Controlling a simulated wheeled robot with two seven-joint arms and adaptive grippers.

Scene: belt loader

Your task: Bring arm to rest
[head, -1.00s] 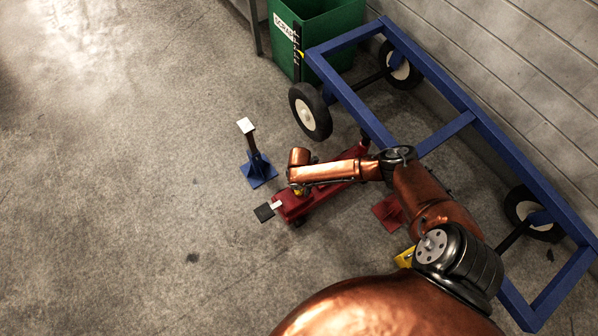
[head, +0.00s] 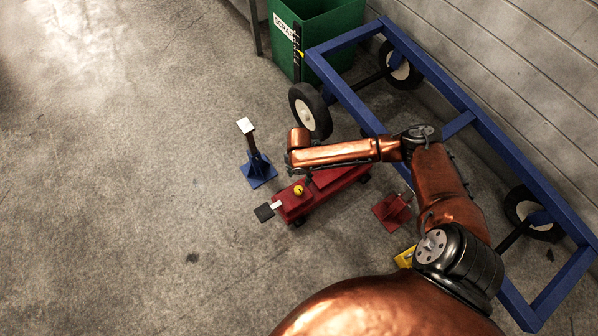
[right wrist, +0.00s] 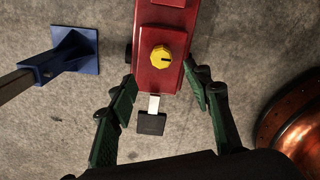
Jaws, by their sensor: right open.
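My right arm reaches in from the right in the head view, over a red floor jack (head: 335,182). My right gripper (right wrist: 162,76) is open, and in the right wrist view its two green-padded fingers are spread with nothing between them. Below and beyond them is the jack, with its yellow knob (right wrist: 161,56) and black pedal (right wrist: 151,123). The knob also shows uncovered in the head view (head: 298,190). The gripper is apart from the knob; the forearm hides most of it in the head view. My left gripper is not in view.
A blue stand (head: 257,167) is left of the jack and a red stand (head: 392,211) right of it. A blue wheeled frame (head: 345,95) runs along the wall. A green scrap bin (head: 335,30) stands at the back. A yellow object (head: 405,257) lies near me. The left floor is clear.

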